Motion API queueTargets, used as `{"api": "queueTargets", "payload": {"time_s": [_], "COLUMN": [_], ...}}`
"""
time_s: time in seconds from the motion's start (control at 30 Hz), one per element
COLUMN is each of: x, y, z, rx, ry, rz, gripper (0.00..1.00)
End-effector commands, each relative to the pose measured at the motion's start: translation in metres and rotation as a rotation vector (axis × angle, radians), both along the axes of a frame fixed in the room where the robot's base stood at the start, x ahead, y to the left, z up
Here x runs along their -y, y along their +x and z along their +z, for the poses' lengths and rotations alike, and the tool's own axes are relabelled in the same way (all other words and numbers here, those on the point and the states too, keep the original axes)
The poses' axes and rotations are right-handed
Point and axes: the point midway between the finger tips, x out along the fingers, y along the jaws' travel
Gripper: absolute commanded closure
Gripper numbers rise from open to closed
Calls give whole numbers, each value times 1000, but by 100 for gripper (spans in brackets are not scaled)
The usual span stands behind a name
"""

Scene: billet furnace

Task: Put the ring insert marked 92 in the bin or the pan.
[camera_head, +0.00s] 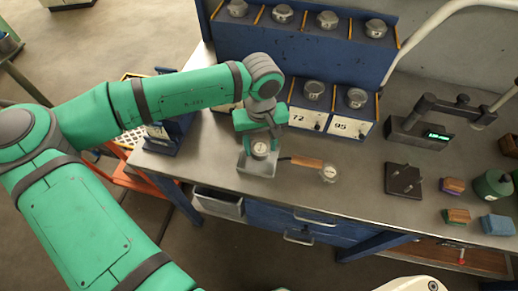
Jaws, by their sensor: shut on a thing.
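My gripper (260,138) points down over the near left part of the bench and is shut on a small round pale-topped piece (260,148), which looks like a ring insert. Its marking is too small to read. It is right over or inside a square grey metal pan (258,169); I cannot tell whether it touches the pan. A grey open bin (218,204) hangs at the bench's front edge, below and left of the pan. Several similar round pieces (314,88) sit in the blue rack, with labels 72 and 95 below two of them.
A blue rack (295,45) stands at the back. A wooden-handled tool (307,162) with a round end lies right of the pan. Farther right are a gauge stand (408,128), a dark plate with pegs (403,180) and small blocks (456,216). Bare bench top lies between them.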

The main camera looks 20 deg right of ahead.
Motion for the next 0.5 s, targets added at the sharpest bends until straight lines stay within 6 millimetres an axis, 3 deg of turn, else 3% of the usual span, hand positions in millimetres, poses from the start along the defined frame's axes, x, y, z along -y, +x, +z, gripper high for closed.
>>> {"api": "queueTargets", "payload": {"time_s": [0.17,0.5], "x": [0,0], "y": [6,9], "z": [-7,-41], "rx": [1,0], "ry": [1,0], "rz": [0,-1], "gripper": [95,95]}}
